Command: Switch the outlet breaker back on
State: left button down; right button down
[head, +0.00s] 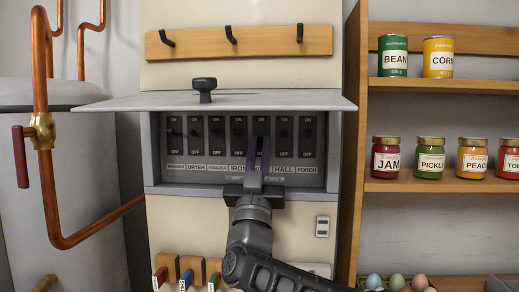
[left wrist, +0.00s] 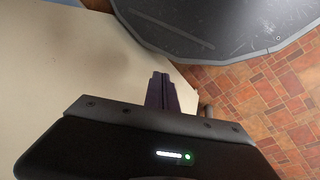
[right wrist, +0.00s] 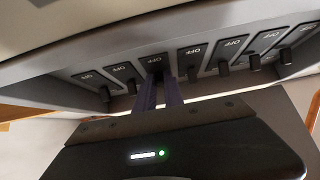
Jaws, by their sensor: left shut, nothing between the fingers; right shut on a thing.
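The grey breaker box (head: 155,150) is on the wall with its lid (head: 250,102) raised. It has a row of black switches marked ON above and OFF below. My right gripper (head: 262,140) reaches up from below and is shut on the fifth breaker switch (right wrist: 154,64) from the left, between IRON and HALL. The gripper hides this switch's name label. The right fingers (right wrist: 164,93) also show in the right wrist view. My left gripper (left wrist: 160,80) is shut and empty, outside the head view.
Copper pipes with a red-handled valve (head: 40,132) stand left of the box. A wooden shelf (head: 430,186) with jars and cans is to the right. Hooks (head: 230,34) hang above, and coloured tags (head: 187,276) are below. The left wrist view shows a tiled floor (left wrist: 265,110).

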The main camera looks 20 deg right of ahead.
jog(key=shift+s+r+g+p, duration=0.1)
jog(key=shift+r+g+p, duration=0.25)
jog(key=shift+p, duration=0.4)
notch_tip(320, 180, up, 2)
jog(key=g+y+p, duration=0.1)
jog(key=g+p, duration=0.1)
jog(key=p, duration=0.5)
jog(key=g+y+p, duration=0.1)
jog(key=g+p, duration=0.2)
jog(key=p, duration=0.4)
jog(key=shift+s+r+y+p, duration=0.1)
jog(key=shift+s+y+p, duration=0.05)
jog(key=shift+y+p, duration=0.2)
jog(key=shift+a+f+g+p, duration=0.1)
jog(key=shift+f+g+p, duration=0.1)
jog(key=shift+g+p, duration=0.3)
jog(key=c, duration=1.4)
grip_release()
jog(key=shift+c, duration=0.2)
jog(key=shift+s+f, duration=0.1)
